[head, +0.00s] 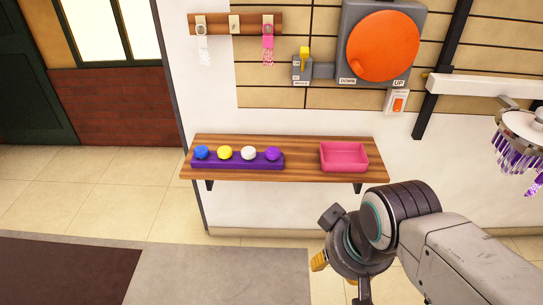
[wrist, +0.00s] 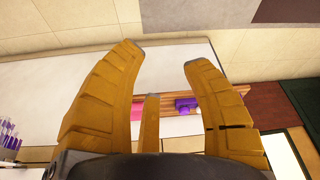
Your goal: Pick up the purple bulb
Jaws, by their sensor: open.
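The purple bulb (head: 272,153) sits at the right end of a purple holder (head: 235,163) on a wooden wall shelf (head: 300,170). Blue (head: 201,152), yellow (head: 224,153) and white (head: 248,153) bulbs sit to its left in the same holder. My gripper (wrist: 163,55) is open and empty in the wrist view, its yellow fingers spread. In the head view it is in front of the shelf, lower and to the right of the purple bulb, well apart from it. In the wrist view the shelf shows small between the fingers, and the bulbs are hard to tell apart.
A pink tray (head: 344,157) stands on the shelf's right side. Above are a hook rail (head: 236,24), a yellow-handled switch (head: 303,66) and an orange dial (head: 383,46). A chandelier (head: 525,140) hangs at the right. The floor left of my arm is clear.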

